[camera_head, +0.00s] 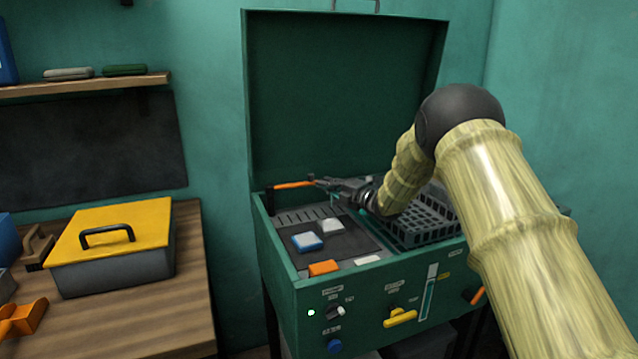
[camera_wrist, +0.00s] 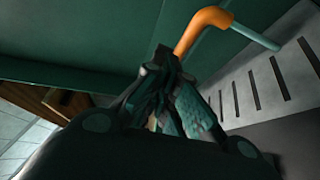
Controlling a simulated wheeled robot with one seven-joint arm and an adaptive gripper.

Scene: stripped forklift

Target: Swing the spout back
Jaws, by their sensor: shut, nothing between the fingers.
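The spout is an orange bent pipe (camera_head: 292,185) at the back left of the green machine (camera_head: 290,290), below its raised lid. In the wrist view the orange pipe (camera_wrist: 203,25) bends near the top, and a thin teal length runs from the bend to the right, over a slotted grey plate. My gripper (camera_head: 322,183) reaches in from the right at the spout's right end. In the wrist view my gripper (camera_wrist: 165,62) is shut and empty, with its fingertips by the pipe's lower end. I cannot tell whether they touch it.
The raised lid (camera_head: 340,95) stands behind. A dark mesh basket (camera_head: 425,222) is partly hidden by my arm. A blue-and-white block (camera_head: 307,241), a pale block (camera_head: 330,225) and an orange block (camera_head: 324,268) lie on the machine's top. A yellow-lidded box (camera_head: 110,245) stands on the left bench.

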